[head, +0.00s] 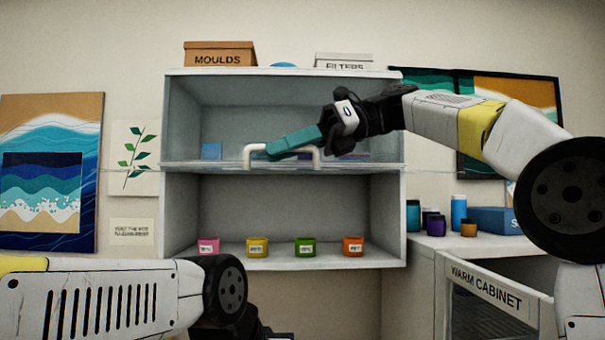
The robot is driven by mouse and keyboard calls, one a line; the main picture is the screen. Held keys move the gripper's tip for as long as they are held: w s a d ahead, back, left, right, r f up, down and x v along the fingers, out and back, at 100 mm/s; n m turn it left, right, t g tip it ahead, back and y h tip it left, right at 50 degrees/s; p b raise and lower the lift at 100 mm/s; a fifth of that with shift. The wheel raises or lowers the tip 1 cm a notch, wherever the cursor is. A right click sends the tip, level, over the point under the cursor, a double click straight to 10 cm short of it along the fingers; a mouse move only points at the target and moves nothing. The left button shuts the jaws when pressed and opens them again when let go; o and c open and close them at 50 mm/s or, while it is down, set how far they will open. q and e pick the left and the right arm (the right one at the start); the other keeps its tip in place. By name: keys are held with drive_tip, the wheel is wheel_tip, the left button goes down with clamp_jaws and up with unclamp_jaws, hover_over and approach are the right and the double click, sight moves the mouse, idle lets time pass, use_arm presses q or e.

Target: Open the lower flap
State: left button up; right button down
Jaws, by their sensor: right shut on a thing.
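A two-tier cabinet (397,220) hangs on the wall. A clear flap, seen nearly edge-on, shows as a thin line at the height of the middle shelf and reaches past both sides of the cabinet. Its pale bar handle (318,158) is in front of the shelf, and the lower compartment below looks uncovered. My right gripper (290,145), with teal fingers, is shut on the handle, reaching in from the right. The fingers hide part of the handle. My left arm shows at the bottom left; its gripper fingers are not visible.
Pink (208,246), yellow (257,247), green (305,247) and orange (352,246) pots stand on the lower compartment's floor. The warm cabinet (490,284) is at the lower right, with jars and a blue box (495,220) on the top nearby.

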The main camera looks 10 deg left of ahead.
drive_tip(key=shift+r, duration=1)
drive_tip(key=c, duration=1.7)
unclamp_jaws()
drive_tip(key=shift+v, duration=3.9)
